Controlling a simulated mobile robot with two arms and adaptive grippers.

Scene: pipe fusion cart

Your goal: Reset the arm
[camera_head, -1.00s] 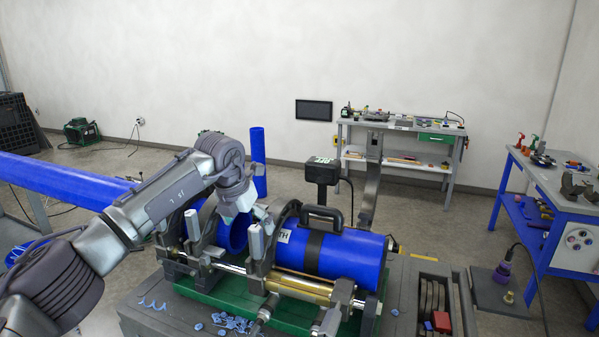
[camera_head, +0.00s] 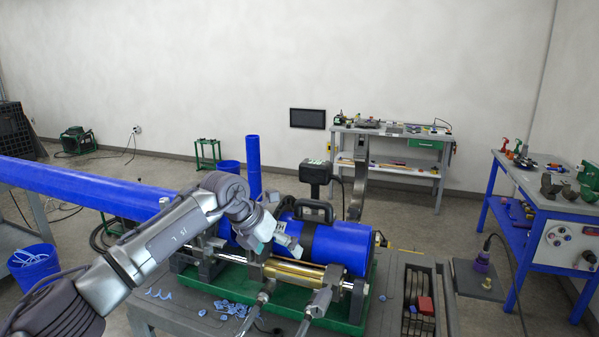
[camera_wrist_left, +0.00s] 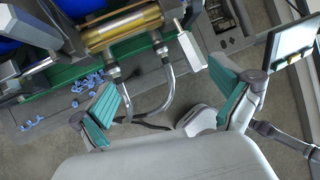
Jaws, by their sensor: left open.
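My left arm (camera_head: 165,235) comes in from the left of the head view, bent at the wrist. My left gripper (camera_head: 272,236) is in front of the fusion machine's clamps, with its fingers partly hard to separate from the clamps behind. In the left wrist view the left gripper (camera_wrist_left: 170,105) is open, its two teal-padded fingers wide apart with nothing held between them. The fusion machine (camera_head: 300,272) has a brass cylinder and a short blue pipe (camera_head: 342,248) clamped in it. My right gripper is in neither view.
A long blue pipe (camera_head: 80,187) runs in from the left. Blue shavings (camera_head: 235,308) lie on the grey cart top (camera_head: 180,315). A blue bucket (camera_head: 33,268) stands at left. A blue-framed table (camera_head: 545,195) is at right, a workbench (camera_head: 390,132) at the back.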

